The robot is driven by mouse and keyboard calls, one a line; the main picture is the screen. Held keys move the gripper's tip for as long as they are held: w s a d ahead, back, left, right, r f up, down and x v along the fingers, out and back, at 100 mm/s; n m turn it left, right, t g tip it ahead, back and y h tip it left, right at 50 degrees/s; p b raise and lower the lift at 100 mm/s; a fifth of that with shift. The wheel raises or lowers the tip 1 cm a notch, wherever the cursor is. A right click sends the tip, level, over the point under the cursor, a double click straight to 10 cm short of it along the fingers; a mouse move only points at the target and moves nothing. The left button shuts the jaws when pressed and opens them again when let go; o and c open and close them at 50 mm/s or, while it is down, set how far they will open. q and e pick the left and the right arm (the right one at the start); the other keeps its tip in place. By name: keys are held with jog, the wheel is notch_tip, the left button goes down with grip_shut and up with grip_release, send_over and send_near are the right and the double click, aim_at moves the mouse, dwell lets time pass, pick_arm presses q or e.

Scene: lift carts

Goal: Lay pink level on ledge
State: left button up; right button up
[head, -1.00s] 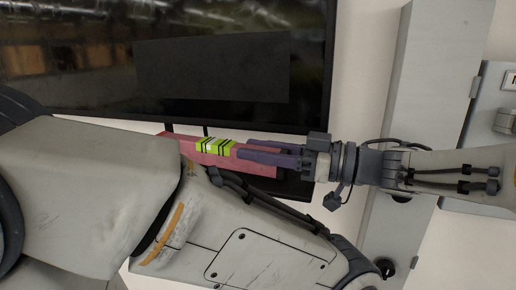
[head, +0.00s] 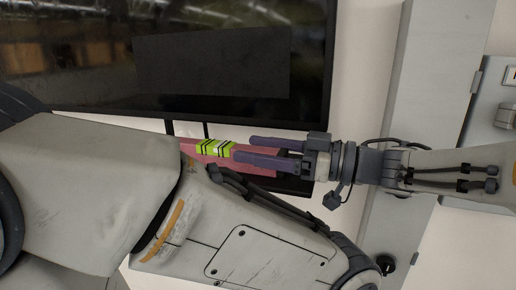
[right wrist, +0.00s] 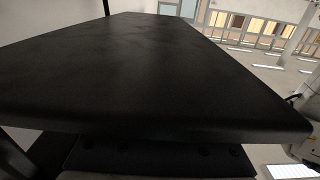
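The pink level (head: 262,169) shows in the head view as a pink bar with a yellow-green and black striped middle. It lies slightly tilted in the picture, and a large grey arm link of mine hides its lower edge. A dark surface (head: 297,188), perhaps the ledge, shows just below its right end. My right gripper (head: 242,147) comes in from the right; its purple fingers are spread, one above the level and one across its front. I cannot tell whether the fingers touch it. The right wrist view shows neither level nor fingers. My left gripper is not in view.
A large black screen (head: 80,80) with a matte dark rectangle (head: 212,65) stands behind the level. A grey upright post (head: 430,90) and a grey box (head: 495,110) are at the right. A broad black slab (right wrist: 150,75) fills much of the right wrist view.

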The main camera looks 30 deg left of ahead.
jog(key=shift+f, duration=0.1)
jog(key=shift+d, duration=0.2)
jog(key=b+v, duration=0.4)
jog(key=v, duration=0.4)
jog(key=shift+w+d, duration=0.2)
jog(key=shift+d, duration=0.1)
jog(key=shift+w+d+b, duration=0.1)
jog(key=shift+d+b, duration=0.3)
jog(key=shift+d, duration=0.3)
